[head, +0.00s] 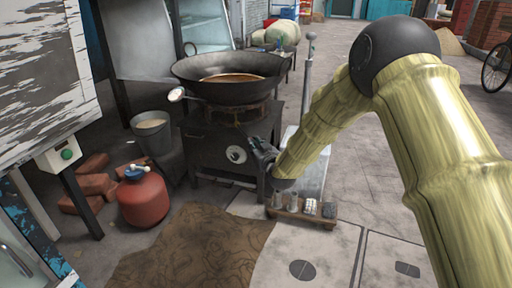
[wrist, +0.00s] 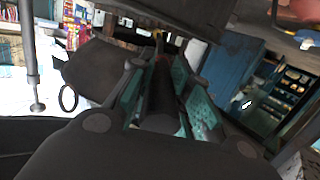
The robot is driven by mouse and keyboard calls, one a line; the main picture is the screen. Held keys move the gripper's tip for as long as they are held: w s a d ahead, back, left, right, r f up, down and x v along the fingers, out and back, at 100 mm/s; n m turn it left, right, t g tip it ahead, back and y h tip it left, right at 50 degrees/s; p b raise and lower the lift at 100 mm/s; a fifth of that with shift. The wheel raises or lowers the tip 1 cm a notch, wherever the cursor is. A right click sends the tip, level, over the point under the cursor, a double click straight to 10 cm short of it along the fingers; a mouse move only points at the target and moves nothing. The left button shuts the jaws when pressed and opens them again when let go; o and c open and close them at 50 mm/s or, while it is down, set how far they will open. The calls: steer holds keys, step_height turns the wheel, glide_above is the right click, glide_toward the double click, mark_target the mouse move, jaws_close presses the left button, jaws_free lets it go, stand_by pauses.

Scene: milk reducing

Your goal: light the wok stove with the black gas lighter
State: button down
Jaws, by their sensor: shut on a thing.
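The wok stove (head: 212,150) is a dark metal box stand with a round white dial on its front. A large black wok (head: 190,72) with brown liquid sits on top, over the burner ring (head: 232,116). I can make out no flame under it. My gripper (head: 260,148) is at the stove's front right, near its upper edge. In the wrist view, the teal-padded fingers (wrist: 162,98) are closed around the dark body of the black gas lighter (wrist: 165,80). The lighter points away from the gripper toward the stove. Its tip is small and hard to make out.
A red gas cylinder (head: 143,200) and a grey bucket (head: 152,135) stand left of the stove. A low wooden rack (head: 318,217) with small jars is on the floor below my arm. A brown mat (head: 190,250) lies in front. Paving at right is open.

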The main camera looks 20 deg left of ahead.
steer(key=shift+w+a+r+p, duration=0.1)
steer(key=shift+w+a+p, duration=0.1)
steer(key=shift+w+p, duration=0.2)
stand_by(1.9)
steer(key=s+d+p, duration=0.4)
steer(key=s, duration=0.5)
steer(key=shift+s, duration=0.15)
stand_by(0.7)
steer(key=s+d+p, duration=0.2)
steer(key=s+d, duration=0.2)
steer(key=s, duration=0.6)
steer(key=s+d+p, duration=0.3)
steer(key=s+d, duration=0.1)
steer(key=s, duration=0.6)
steer(key=shift+s+d, duration=0.15)
steer(key=shift+d, duration=0.15)
stand_by(0.8)
